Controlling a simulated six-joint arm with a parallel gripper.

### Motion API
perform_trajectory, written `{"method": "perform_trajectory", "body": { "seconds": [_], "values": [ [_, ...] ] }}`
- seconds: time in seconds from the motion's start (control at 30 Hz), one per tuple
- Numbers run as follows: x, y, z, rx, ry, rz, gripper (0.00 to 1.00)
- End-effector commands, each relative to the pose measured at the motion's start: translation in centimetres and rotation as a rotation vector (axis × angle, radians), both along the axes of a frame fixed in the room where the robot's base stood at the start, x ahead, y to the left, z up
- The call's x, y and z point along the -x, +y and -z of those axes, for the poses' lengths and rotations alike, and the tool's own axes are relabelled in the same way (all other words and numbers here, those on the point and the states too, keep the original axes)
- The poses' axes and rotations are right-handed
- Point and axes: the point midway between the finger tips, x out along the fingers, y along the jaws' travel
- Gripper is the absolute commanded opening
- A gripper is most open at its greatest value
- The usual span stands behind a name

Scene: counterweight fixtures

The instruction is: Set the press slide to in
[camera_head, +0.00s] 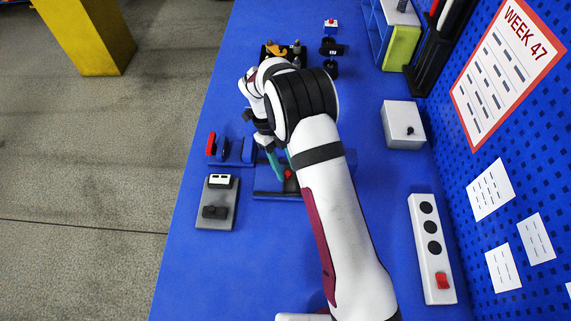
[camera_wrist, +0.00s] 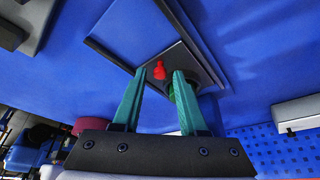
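A small red knob (camera_head: 288,173) stands on a blue-edged base (camera_head: 268,194) under my gripper. I cannot tell for certain whether this is the press slide. In the wrist view the red knob (camera_wrist: 159,71) sits on a dark plate (camera_wrist: 176,56) and shows between my fingertips. My gripper (camera_head: 281,164) has two teal fingers, apart with nothing held between them; they also show in the wrist view (camera_wrist: 160,76). The fingers point at the knob; contact is not clear. A green part behind the right finger is mostly hidden. My arm covers part of the base.
A grey plate (camera_head: 228,217) with a black block lies at left, near the table edge. A blue fixture with a red end (camera_head: 211,144) stands just behind it. A white box (camera_head: 402,125) and a socket strip (camera_head: 442,258) stand at right. The front left table is clear.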

Motion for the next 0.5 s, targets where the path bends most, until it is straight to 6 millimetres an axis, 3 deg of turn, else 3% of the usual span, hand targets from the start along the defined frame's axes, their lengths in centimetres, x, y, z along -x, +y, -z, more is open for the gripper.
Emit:
{"method": "perform_trajectory", "body": {
  "seconds": [0.03, 0.2, 0.5],
  "values": [
    [-0.01, 0.01, -0.01, 0.000, 0.000, 0.000, 0.31],
    [-0.01, 0.01, -0.02, 0.000, 0.000, 0.000, 0.00],
    [-0.02, 0.02, -0.04, 0.000, 0.000, 0.000, 0.00]
  ]
}}
